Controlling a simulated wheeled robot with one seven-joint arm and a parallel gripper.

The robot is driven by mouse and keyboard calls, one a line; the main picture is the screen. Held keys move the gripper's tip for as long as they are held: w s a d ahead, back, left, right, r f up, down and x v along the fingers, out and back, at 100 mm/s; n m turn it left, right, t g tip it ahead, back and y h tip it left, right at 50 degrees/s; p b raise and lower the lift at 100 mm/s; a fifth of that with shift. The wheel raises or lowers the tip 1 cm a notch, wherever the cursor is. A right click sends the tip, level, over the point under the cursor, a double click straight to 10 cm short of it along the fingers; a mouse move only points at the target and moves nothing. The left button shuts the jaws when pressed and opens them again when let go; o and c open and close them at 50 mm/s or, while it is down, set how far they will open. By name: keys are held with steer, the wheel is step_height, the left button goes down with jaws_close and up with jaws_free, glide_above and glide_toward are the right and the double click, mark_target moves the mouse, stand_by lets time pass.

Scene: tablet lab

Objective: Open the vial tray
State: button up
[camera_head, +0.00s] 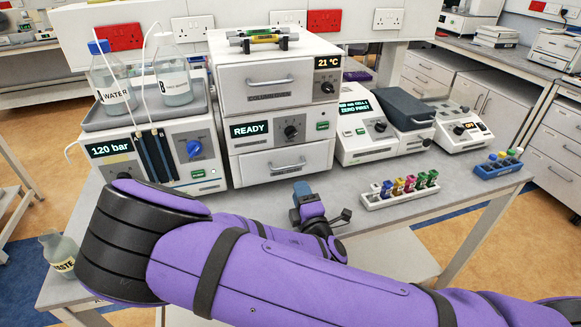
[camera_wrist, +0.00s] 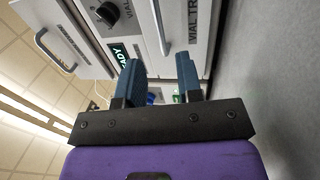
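The vial tray drawer (camera_head: 262,166) is the lowest front of the middle white instrument stack, with a silver bar handle (camera_head: 287,166). Its front looks flush with the housing. In the wrist view its handle (camera_wrist: 159,27) stands beside the partly cut-off "VIAL TR" lettering. My gripper (camera_head: 302,190) is low over the bench in front of this drawer. In the wrist view my gripper (camera_wrist: 160,68) has its two blue fingers apart with nothing between them. The handle lies beyond the fingertips, roughly in line with the gap, and looks apart from them.
Above the drawer are a READY panel (camera_head: 252,129) and an oven drawer (camera_head: 262,86). A white rack (camera_head: 385,200) of colored vials sits right of my gripper. Bare bench lies between them.

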mark_target(290, 167)
steer(key=x, duration=0.9)
steer(key=shift+w+r, duration=0.1)
steer(key=shift+w, duration=0.2)
steer(key=shift+c, duration=0.2)
jaws_close()
